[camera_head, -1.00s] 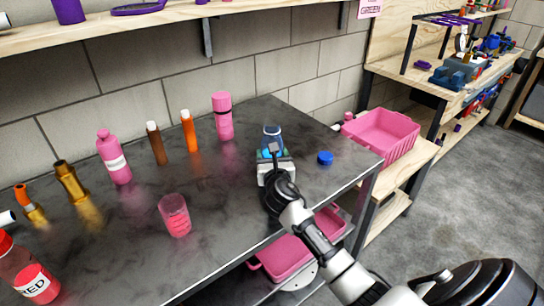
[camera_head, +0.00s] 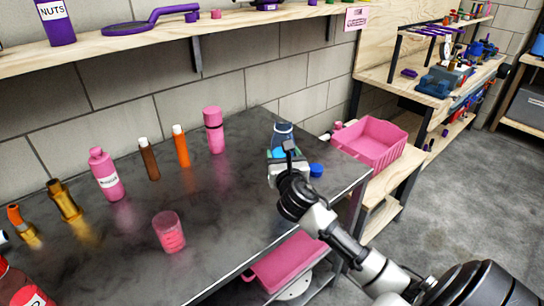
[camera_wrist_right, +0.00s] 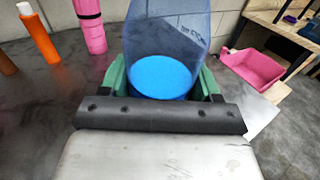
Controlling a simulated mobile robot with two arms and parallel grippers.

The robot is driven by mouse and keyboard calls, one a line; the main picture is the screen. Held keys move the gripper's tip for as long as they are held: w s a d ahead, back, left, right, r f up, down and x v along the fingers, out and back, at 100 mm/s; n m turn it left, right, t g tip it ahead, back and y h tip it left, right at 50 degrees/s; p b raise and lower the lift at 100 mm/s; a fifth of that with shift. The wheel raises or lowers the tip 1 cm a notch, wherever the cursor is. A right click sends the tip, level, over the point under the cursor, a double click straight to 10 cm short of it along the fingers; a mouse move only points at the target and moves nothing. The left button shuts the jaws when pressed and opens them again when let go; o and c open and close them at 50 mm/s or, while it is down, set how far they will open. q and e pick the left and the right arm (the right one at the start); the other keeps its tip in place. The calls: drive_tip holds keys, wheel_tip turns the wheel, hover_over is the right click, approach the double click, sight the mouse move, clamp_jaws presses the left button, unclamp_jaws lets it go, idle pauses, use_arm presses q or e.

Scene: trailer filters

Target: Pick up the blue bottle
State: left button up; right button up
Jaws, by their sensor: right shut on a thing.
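The blue bottle (camera_head: 283,134) is see-through blue and stands in my right gripper (camera_head: 283,156), near the right end of the dark table. In the right wrist view the bottle (camera_wrist_right: 165,38) sits between the two green fingers of the gripper (camera_wrist_right: 164,82), with a bright blue disc inside it. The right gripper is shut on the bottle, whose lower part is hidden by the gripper. I cannot tell for sure how far it is above the table. My left gripper is in neither view.
A blue cap (camera_head: 316,170) lies right of the gripper. A pink flask (camera_head: 214,130), orange bottle (camera_head: 181,147), brown bottle (camera_head: 149,160), pink bottle (camera_head: 106,175) and pink cup (camera_head: 168,232) stand to the left. A pink crate (camera_head: 370,141) is beyond the table's right edge.

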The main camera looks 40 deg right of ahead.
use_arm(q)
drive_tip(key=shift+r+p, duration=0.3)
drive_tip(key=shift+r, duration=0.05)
use_arm(e)
drive_tip(key=s+d+r, duration=0.2)
drive_tip(key=s+r, duration=0.1)
drive_tip(key=s, duration=0.2)
drive_tip(key=shift+r, duration=0.15)
